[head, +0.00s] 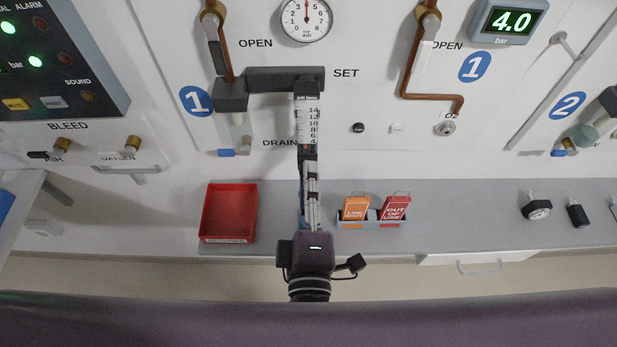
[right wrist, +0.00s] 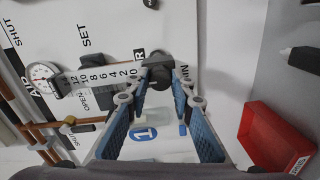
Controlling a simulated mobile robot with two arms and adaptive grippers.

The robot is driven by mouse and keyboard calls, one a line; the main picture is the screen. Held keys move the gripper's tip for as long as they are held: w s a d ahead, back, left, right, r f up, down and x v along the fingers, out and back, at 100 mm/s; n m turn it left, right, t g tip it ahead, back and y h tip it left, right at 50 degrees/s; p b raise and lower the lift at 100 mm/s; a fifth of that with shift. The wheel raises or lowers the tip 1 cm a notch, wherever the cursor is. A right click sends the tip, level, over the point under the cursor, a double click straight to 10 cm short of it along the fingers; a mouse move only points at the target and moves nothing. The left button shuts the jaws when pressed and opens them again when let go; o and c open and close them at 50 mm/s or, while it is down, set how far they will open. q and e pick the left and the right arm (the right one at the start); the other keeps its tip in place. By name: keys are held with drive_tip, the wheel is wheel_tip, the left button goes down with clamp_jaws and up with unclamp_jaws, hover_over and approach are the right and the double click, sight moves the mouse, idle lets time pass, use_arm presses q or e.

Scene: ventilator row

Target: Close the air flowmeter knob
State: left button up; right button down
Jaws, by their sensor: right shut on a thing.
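The air flowmeter (head: 307,118) is an upright clear tube with a black scale, on the wall panel below a dark grey block. It also shows in the right wrist view (right wrist: 95,78), lying sideways with its scale running down to 0. Its dark round knob (right wrist: 158,68) sits at the zero end. My right gripper (head: 309,165) reaches up to the bottom of the flowmeter. In the right wrist view my right gripper (right wrist: 161,84) has its two blue-padded fingers on either side of the knob, shut on it. In the head view the gripper hides the knob. My left gripper is not in view.
A red tray (head: 229,212) lies on the grey shelf (head: 275,222) left of my right arm. A holder with orange and red tags (head: 374,211) stands right of it. Copper pipes (head: 418,70) and a round gauge (head: 305,18) are on the panel above.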

drive_tip(key=c, duration=1.7)
unclamp_jaws()
drive_tip(key=shift+o, duration=0.2)
drive_tip(key=s, duration=1.2)
drive_tip(key=shift+r, duration=0.25)
